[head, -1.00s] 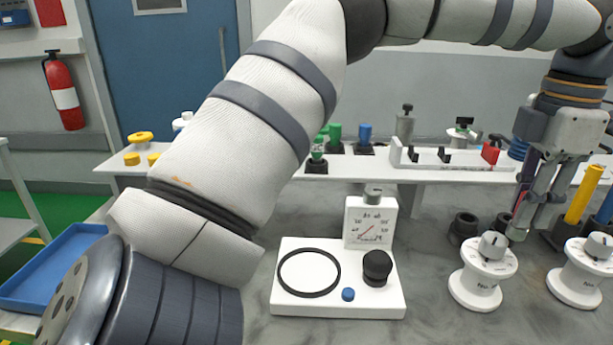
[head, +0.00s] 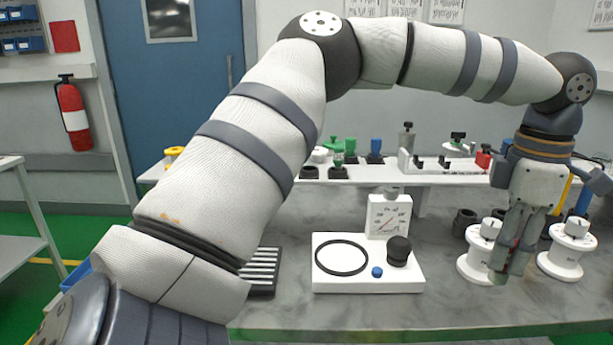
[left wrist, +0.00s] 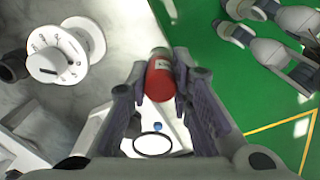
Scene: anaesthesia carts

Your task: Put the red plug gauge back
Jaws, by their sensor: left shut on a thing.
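The red plug gauge (left wrist: 159,80) is a red cylinder with a pale label and a grey-green end, seen in the left wrist view. My left gripper (left wrist: 158,92) is shut on it, one finger on each side. In the head view my left gripper (head: 512,262) points down at the right, in front of the white dial spools; its fingers mostly hide the gauge there. Green plugs (head: 338,160) and a blue plug (head: 376,150) stand in black holders on the raised white shelf (head: 440,177) behind. My right gripper is not in view.
A white base (head: 330,283) with a black ring, a blue button and a black knob sits mid-table. White dial spools (head: 566,262) and black sockets (head: 464,221) stand at the right. A striped block (head: 262,270) lies left of the base. The table front is clear.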

